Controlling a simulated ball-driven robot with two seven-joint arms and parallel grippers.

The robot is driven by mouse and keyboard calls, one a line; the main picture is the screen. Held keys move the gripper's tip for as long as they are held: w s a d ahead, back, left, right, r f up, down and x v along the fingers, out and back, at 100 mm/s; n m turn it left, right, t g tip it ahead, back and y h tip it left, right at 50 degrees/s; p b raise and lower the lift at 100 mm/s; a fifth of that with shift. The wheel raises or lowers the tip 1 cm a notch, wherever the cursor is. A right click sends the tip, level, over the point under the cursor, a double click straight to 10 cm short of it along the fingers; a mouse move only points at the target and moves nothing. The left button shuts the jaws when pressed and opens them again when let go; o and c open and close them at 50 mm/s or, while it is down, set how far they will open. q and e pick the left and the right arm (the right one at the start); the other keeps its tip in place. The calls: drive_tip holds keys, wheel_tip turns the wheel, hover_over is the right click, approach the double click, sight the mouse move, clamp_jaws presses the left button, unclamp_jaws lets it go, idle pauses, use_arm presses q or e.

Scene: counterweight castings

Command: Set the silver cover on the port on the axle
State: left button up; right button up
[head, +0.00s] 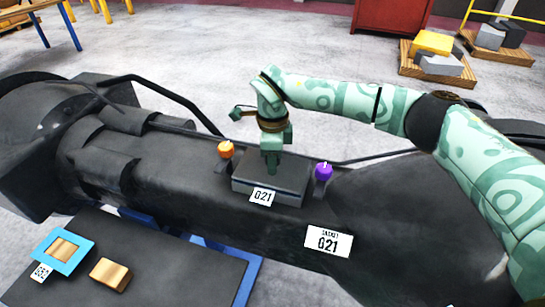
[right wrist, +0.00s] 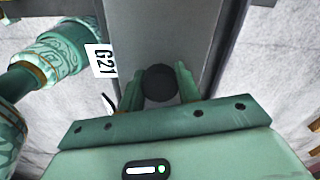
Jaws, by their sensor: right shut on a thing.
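The cover is a dark grey, slightly shiny slab (head: 247,188) on top of the long black axle casting (head: 380,190), with a white G21 tag at its front edge. My right gripper (head: 271,168) points down on its middle. In the right wrist view the fingers (right wrist: 160,76) are shut on a dark round knob (right wrist: 160,84) in front of the grey cover face (right wrist: 150,35). The port is hidden, and I cannot tell whether the cover is fully seated. My left gripper is out of view.
An orange knob (head: 226,149) and a purple knob (head: 323,171) stand close at either side of the slab. A dark bench (head: 170,262) at front left holds a blue frame (head: 46,258) and a gold block (head: 110,274). Pallets (head: 437,66) stand behind on open floor.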

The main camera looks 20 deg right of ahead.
drive_tip(key=shift+f, duration=0.4)
drive_tip(key=o, duration=1.1)
drive_tip(key=shift+c, duration=0.2)
